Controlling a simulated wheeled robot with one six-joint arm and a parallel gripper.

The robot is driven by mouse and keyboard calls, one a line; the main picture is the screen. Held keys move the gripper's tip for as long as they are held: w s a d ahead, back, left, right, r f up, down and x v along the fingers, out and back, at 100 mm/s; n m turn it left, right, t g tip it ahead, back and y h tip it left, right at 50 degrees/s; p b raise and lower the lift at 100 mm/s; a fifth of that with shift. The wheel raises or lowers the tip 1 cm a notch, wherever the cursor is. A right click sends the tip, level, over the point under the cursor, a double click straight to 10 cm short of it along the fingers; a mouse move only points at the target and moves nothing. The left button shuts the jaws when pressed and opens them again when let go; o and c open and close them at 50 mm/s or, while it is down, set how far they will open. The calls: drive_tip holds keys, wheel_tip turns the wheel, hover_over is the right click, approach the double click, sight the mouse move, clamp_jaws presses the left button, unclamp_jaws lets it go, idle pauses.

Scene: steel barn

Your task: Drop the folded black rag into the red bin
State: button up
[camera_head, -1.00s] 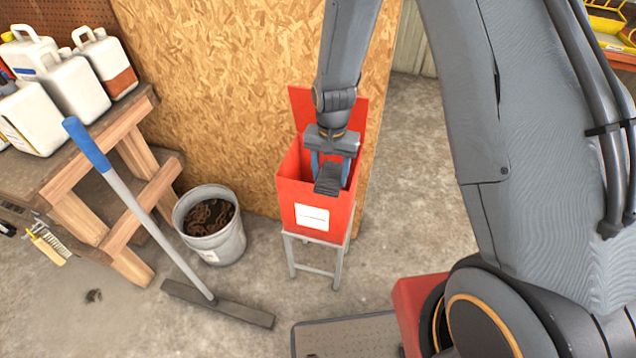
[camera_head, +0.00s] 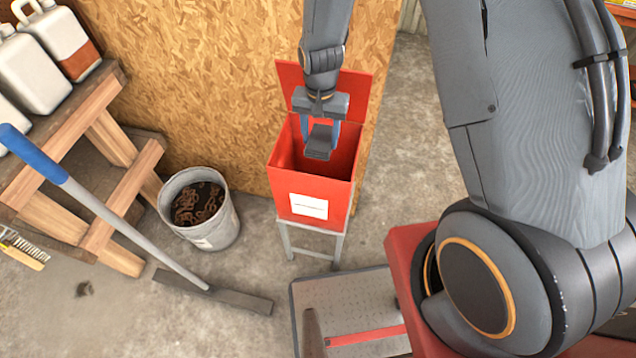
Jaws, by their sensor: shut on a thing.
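The red bin (camera_head: 290,187) stands on a grey metal stand, its lid raised at the back and a white label on its front. My gripper (camera_head: 320,132) is over the bin's open top, pointing down. It is shut on the folded black rag (camera_head: 319,143), a small dark bundle between the blue-sided fingers. The rag appears over the opening, in front of the dark red interior. How far it is above or below the rim is hard to tell. The bin's floor is hidden.
A metal bucket (camera_head: 222,228) holding rusty chain stands left of the bin. A push broom (camera_head: 215,293) leans at a wooden bench (camera_head: 75,125) with white jugs. An OSB panel (camera_head: 200,70) stands behind the bin. Concrete floor is bare to the right.

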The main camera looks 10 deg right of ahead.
drive_tip(key=shift+f+b, duration=0.55)
drive_tip(key=shift+f, duration=0.6)
drive_tip(key=o, duration=1.2)
wheel_tip(320, 180, up, 8)
drive_tip(key=shift+f+b, duration=0.25)
drive_tip(key=shift+b, duration=0.8)
drive_tip(key=shift+r, duration=0.2)
